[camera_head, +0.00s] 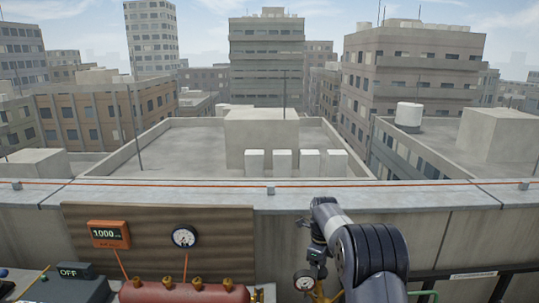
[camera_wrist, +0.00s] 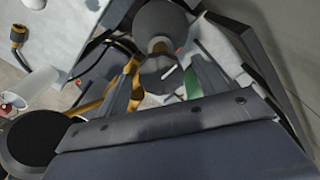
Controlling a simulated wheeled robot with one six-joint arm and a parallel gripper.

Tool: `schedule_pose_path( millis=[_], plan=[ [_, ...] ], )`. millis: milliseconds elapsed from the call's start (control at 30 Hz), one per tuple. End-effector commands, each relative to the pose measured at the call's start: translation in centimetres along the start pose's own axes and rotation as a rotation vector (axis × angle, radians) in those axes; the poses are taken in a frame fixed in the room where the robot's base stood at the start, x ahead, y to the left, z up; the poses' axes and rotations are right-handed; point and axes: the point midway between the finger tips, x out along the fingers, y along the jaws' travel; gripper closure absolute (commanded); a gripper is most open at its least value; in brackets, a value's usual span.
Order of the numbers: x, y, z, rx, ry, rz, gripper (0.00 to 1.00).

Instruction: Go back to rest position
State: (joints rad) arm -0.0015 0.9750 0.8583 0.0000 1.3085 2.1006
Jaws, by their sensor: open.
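My gripper (camera_wrist: 165,85) is open, its two dark fingers apart in the wrist view. A grey rounded part with a metal neck (camera_wrist: 160,45) shows beyond and between the fingers. I cannot tell whether a finger touches it. In the head view my arm reaches up from the lower right and bends down near the parapet. The wrist end (camera_head: 316,254) hangs above a small round gauge (camera_head: 304,281) and yellow piping. The fingertips are not clear there.
A red cylinder (camera_head: 185,292) with knobs lies at the bottom left. Behind it a brown board carries an orange display (camera_head: 108,234) reading 1000 and a round dial (camera_head: 184,236). A dark box marked OFF (camera_head: 75,270) stands left. The concrete parapet (camera_head: 270,196) runs across behind.

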Motion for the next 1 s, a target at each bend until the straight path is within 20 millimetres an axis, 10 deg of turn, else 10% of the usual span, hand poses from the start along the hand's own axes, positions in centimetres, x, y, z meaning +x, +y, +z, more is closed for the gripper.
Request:
schedule_pose_path(
  millis=[1000],
  plan=[
    [0.00,0.28,-0.13,-0.820,0.000,0.000,0.33]
  ],
)
